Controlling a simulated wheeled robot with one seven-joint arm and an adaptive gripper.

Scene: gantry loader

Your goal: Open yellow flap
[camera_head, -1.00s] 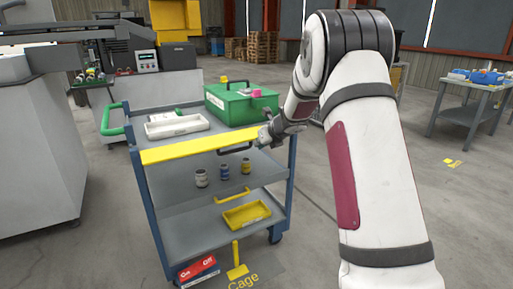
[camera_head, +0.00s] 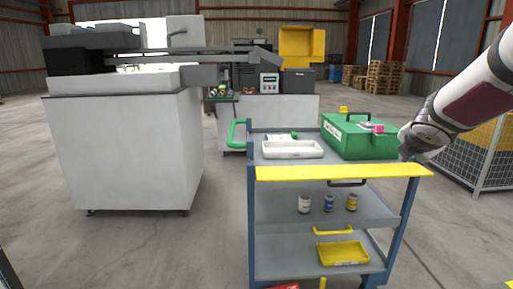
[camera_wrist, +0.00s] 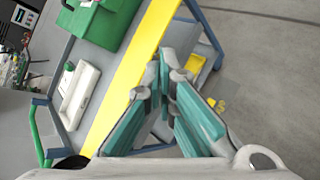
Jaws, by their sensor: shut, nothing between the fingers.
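The yellow flap (camera_head: 344,173) is a long narrow strip along the front top edge of the blue-grey cart. A dark handle (camera_head: 347,184) shows just below it. In the wrist view the yellow flap (camera_wrist: 128,82) runs diagonally, left of my fingers. My gripper (camera_wrist: 164,72) is shut and empty, with its teal fingers together at the tips. In the head view my gripper (camera_head: 407,152) is by the cart's right end, near the green box; its fingertips are hard to make out there. I cannot tell whether it touches the cart.
On the cart top are a white tray (camera_head: 292,149) and a green box (camera_head: 359,136). Small bottles (camera_head: 328,203) and a yellow tray (camera_head: 342,253) are on lower shelves. A large pale machine (camera_head: 125,140) stands left. A mesh cage (camera_head: 490,155) stands right. The floor between machine and cart is clear.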

